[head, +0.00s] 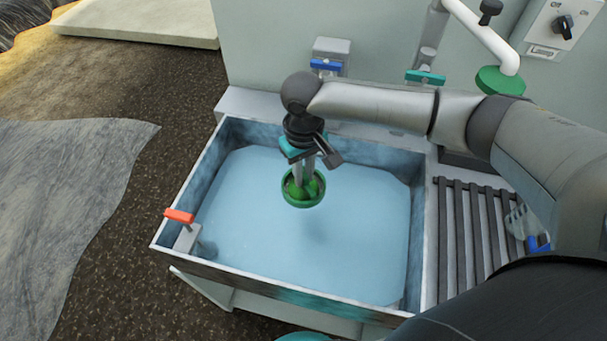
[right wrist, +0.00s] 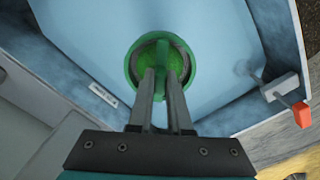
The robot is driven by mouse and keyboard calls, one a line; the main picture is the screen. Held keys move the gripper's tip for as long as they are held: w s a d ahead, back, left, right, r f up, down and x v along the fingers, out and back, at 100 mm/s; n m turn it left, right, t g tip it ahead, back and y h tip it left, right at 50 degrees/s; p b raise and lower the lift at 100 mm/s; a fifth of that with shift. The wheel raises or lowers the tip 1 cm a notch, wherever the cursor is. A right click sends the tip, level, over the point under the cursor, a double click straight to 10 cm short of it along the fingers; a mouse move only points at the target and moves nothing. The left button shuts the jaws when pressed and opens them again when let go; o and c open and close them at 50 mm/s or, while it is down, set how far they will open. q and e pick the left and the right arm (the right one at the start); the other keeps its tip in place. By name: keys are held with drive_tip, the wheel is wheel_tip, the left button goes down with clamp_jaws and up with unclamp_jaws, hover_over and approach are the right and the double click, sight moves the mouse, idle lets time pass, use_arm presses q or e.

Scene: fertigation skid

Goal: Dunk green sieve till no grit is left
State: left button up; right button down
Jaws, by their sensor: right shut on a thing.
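The green sieve (head: 302,188) is a small round cup over the middle of the water basin (head: 428,250). My right gripper (head: 309,174) points down and is shut on the sieve. In the right wrist view the two fingers (right wrist: 162,88) reach into the sieve (right wrist: 140,62) and meet at a green part inside it. The inside of the sieve looks green and grainy, with a darker band along the wall; I cannot tell whether this is grit. A faint shadow lies below the sieve in the basin. My left gripper is not in view.
A red-handled valve (head: 180,216) stands at the basin's left corner. Blue (head: 326,65) and teal (head: 425,77) valve handles are on the wall behind. A slatted rack (head: 460,240) lies right of the basin. The water around the sieve is clear of objects.

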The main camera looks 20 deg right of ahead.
wheel_tip(320, 180, down, 2)
drive_tip(key=shift+f+b, duration=0.1)
drive_tip(key=shift+b, duration=1.05)
drive_tip(key=shift+f, duration=0.75)
drive_tip(key=shift+f+b, duration=2.85)
drive_tip(key=shift+f, duration=3.3)
wheel_tip(320, 180, up, 18)
drive_tip(key=p, duration=2.1)
drive_tip(key=shift+r, duration=0.25)
